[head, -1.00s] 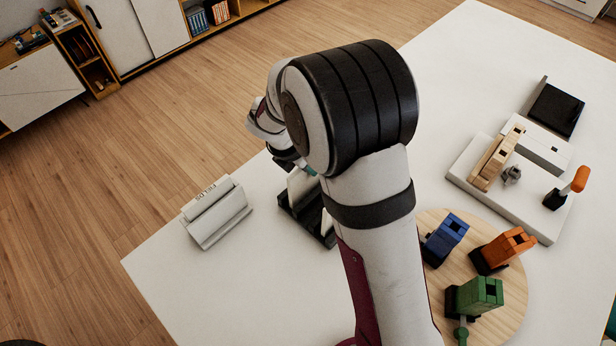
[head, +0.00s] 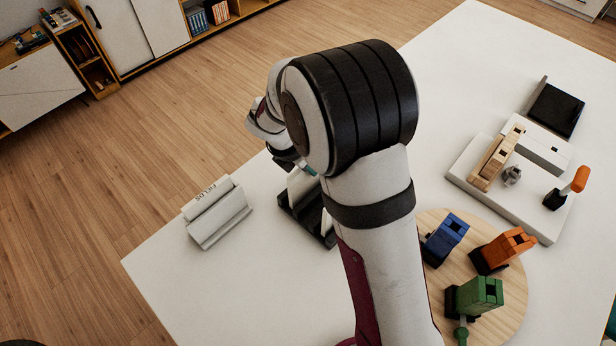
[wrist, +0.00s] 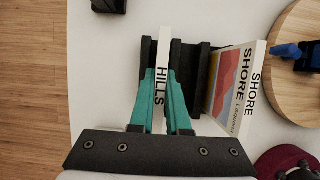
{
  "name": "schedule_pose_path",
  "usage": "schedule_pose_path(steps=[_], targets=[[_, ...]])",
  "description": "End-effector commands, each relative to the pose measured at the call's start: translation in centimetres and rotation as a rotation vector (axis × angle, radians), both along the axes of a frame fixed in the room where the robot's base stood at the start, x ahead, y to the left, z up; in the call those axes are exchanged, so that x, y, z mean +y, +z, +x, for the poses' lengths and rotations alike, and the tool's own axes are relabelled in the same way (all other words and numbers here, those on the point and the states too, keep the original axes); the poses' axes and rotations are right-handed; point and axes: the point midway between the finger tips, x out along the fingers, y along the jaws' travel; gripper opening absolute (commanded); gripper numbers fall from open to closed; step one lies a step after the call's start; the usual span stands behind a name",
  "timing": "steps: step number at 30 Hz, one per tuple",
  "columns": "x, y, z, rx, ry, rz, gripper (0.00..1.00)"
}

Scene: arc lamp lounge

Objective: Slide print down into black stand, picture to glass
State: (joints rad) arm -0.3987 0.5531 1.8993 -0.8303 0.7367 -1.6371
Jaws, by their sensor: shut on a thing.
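My gripper (wrist: 160,95) has teal fingers and is shut on a thin white-edged print marked HILLS (wrist: 162,62), one finger on each side. The HILLS print stands on edge at the black stand (wrist: 201,80), between its dark uprights. Its picture face and lower edge are hidden in the wrist view, so I cannot tell how deep it sits. In the head view the black stand (head: 327,232) is partly behind my arm, with a white print (head: 300,184) in it. My fingers are mostly hidden there.
A print marked SHORE (wrist: 236,90) leans just right of the black stand, its coloured picture showing. A white stand with a white print (head: 210,205) is at left. A round wooden board (head: 513,306) with coloured block models is at right. The table's front left is clear.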

Motion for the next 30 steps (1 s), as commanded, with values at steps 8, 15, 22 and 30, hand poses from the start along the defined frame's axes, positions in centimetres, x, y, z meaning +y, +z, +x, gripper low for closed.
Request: schedule_pose_path(steps=[8,15,22,30], targets=[[0.0,0.0,0.0,0.0,0.0,0.0,0.0],[0.0,0.4,0.0,-0.002,0.001,0.001,0.0],[0.0,6.0,0.1,-0.006,-0.002,0.003,0.0],[0.0,10.6,1.7,-0.002,-0.002,-0.005,0.0]])
